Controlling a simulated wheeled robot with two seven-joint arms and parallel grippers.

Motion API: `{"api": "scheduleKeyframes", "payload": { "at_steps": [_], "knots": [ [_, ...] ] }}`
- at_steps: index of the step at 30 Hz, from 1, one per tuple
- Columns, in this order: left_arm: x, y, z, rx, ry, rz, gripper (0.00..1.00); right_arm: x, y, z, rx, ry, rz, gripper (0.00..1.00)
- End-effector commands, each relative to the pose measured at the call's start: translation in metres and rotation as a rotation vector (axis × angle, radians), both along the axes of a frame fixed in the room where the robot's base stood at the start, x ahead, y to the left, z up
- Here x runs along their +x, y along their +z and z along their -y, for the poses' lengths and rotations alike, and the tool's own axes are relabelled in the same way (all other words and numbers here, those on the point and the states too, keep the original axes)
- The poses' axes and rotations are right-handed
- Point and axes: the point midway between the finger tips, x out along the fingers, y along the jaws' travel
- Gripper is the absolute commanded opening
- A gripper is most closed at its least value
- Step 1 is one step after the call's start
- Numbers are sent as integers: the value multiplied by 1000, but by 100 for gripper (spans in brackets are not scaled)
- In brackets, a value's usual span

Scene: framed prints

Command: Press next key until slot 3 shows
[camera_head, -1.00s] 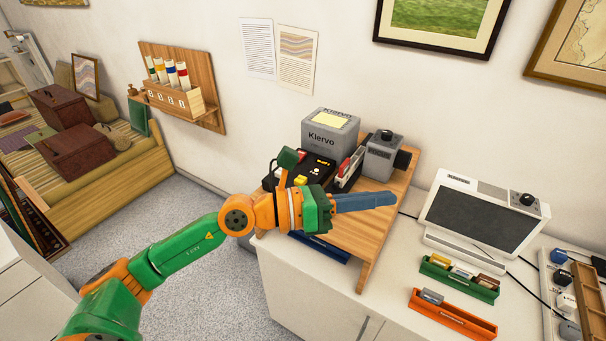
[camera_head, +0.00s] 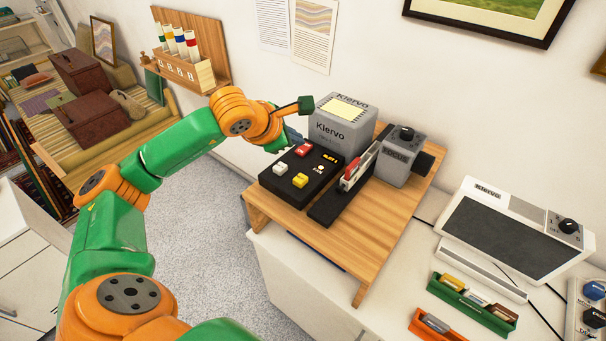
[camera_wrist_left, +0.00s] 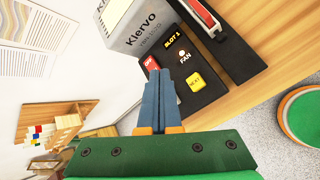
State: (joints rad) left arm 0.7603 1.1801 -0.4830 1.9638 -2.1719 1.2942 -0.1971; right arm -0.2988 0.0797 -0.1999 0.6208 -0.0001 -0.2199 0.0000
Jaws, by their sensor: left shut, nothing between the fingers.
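The black control pad (camera_head: 296,176) of the grey Klervo projector (camera_head: 342,122) lies on a wooden stand. It carries a white key (camera_head: 280,168), a yellow key (camera_head: 300,180) and a red key (camera_head: 303,149). In the left wrist view the yellow key (camera_wrist_left: 194,80) is marked NEXT, and the lit display (camera_wrist_left: 174,39) reads SLOT 1. My left gripper (camera_head: 293,135) is at the pad's far left edge, partly hidden by its own wrist. In the left wrist view its blue fingers (camera_wrist_left: 160,74) are shut and empty, beside the red key. My right gripper is out of view.
A slide carrier (camera_head: 358,167) and a grey FOCUS unit (camera_head: 400,155) stand right of the pad on the wooden stand (camera_head: 385,225). A white viewer (camera_head: 515,235) and a green slide tray (camera_head: 472,302) are farther right. Framed pictures hang on the wall.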

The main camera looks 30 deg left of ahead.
Motion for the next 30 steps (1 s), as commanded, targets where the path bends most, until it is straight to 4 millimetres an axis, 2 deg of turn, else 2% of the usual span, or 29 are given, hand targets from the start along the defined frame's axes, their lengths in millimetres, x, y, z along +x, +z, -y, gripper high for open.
{"api": "scheduleKeyframes", "payload": {
  "at_steps": [8,20,24,30],
  "knots": [
    [0,-7,1,-2,-3,-1,0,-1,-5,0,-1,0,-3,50],
    [0,-61,1,-4,-2,-1,0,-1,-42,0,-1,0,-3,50],
    [0,-82,1,-4,-2,0,0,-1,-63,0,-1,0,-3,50],
    [0,-90,1,-4,-2,0,0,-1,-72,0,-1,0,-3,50]
  ]
}}
